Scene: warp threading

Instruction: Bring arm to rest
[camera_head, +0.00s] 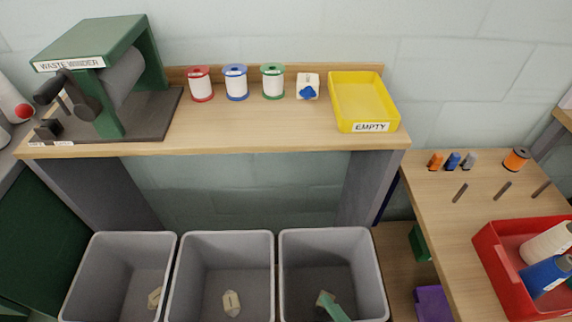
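Neither of my grippers is in view, and I cannot make out either arm. The wooden bench (260,135) has no gripper over it. On its left stands the green waste winder (100,45) with a grey roll (124,75) and dark handle parts in front. Red, blue and green-rimmed spools (236,84) stand in a row at the back. A small white block with a blue piece (308,88) is beside them. A yellow tray (388,95) labelled EMPTY sits at the right end and looks empty.
Grey bins (174,243) stand below the bench; pale pieces lie inside, and a green item is in the right one. The right table (435,190) holds small coloured parts (453,160), dark pegs and a red crate (490,255) with cones. The bench's middle front is clear.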

